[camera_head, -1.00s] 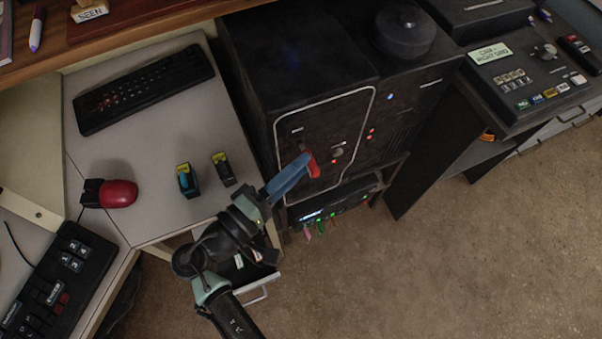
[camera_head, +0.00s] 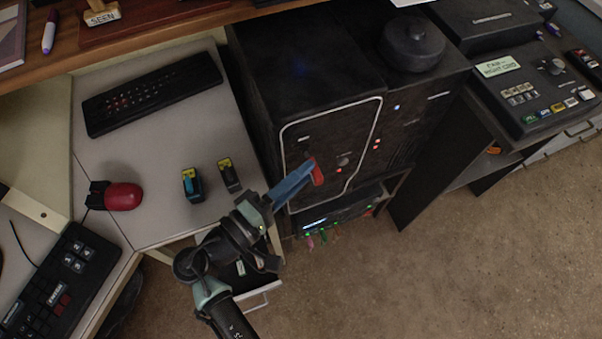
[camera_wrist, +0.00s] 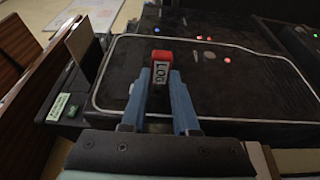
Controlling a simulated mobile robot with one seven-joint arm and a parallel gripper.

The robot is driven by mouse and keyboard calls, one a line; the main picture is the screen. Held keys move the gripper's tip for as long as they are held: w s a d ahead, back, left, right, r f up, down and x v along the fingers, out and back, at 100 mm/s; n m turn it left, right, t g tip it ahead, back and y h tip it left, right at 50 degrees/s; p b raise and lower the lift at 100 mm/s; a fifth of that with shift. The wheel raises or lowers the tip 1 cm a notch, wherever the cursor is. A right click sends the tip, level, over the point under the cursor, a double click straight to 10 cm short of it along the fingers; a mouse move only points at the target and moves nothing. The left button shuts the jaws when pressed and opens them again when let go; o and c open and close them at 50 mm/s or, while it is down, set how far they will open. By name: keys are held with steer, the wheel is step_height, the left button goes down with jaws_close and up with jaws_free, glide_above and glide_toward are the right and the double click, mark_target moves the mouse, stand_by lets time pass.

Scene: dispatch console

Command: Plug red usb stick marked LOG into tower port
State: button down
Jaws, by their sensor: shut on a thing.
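The red usb stick (camera_wrist: 162,58) is marked LOG on a pale label that faces the wrist camera. My gripper (camera_head: 312,166) is shut on it, with its blue fingers on either side. The stick also shows red at the fingertips in the head view (camera_head: 318,173). The black tower (camera_head: 335,140) stands behind it, its front panel edged by a pale line. The stick is held in front of this panel; I cannot tell whether its end touches the panel or sits in a port. Small lights show on the panel, and a silver button (camera_head: 343,161) lies right of the stick.
Two small sticks with yellow tops, one blue (camera_head: 192,184) and one dark (camera_head: 229,175), stand on the desk. A red mouse (camera_head: 122,196) and keyboards lie left. An open drawer (camera_head: 250,290) is below my arm. A lit unit (camera_head: 330,222) sits under the tower.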

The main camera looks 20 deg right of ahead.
steer(key=shift+w+b, duration=0.4)
steer(key=shift+w, duration=0.65)
stand_by(1.9)
steer(key=c, duration=0.6)
jaws_free()
steer(key=v, duration=1.3)
steer(key=shift+b, duration=0.35)
